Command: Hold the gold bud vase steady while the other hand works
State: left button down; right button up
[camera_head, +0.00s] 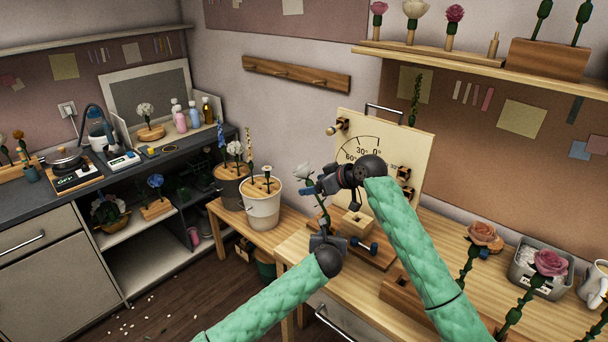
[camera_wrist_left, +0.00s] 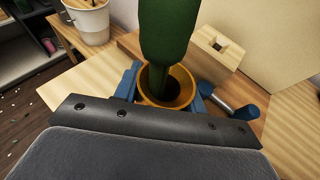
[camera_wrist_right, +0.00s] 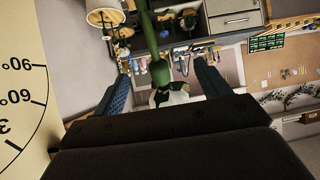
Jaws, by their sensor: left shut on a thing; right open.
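The gold bud vase (camera_wrist_left: 153,97) shows its rim in the left wrist view, between the blue fingers of my left gripper (camera_wrist_left: 167,85). That gripper is shut on it; in the head view the left gripper (camera_head: 324,234) mostly hides the vase. A thick green stem (camera_wrist_left: 165,35) stands in the vase mouth. In the head view, a white rose (camera_head: 303,171) tops this stem, leaning to the left. My right gripper (camera_head: 318,186) is open, above the left one and beside the stem. In the right wrist view, a green stem (camera_wrist_right: 158,70) appears between the open fingers (camera_wrist_right: 165,82).
A pale board with an angle scale (camera_head: 420,150) stands close behind my right gripper. A wooden block with a hole (camera_wrist_left: 215,50) is near the vase. Pink roses (camera_head: 550,262) and a grey bin (camera_head: 528,277) occupy the table's right side. A white bucket (camera_head: 262,207) stands left.

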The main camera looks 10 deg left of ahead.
pick_arm(q)
jog(key=shift+f, duration=0.1)
pick_arm(e)
jog(key=v, duration=0.7)
dwell(1.1)
jog(key=shift+a, duration=0.1)
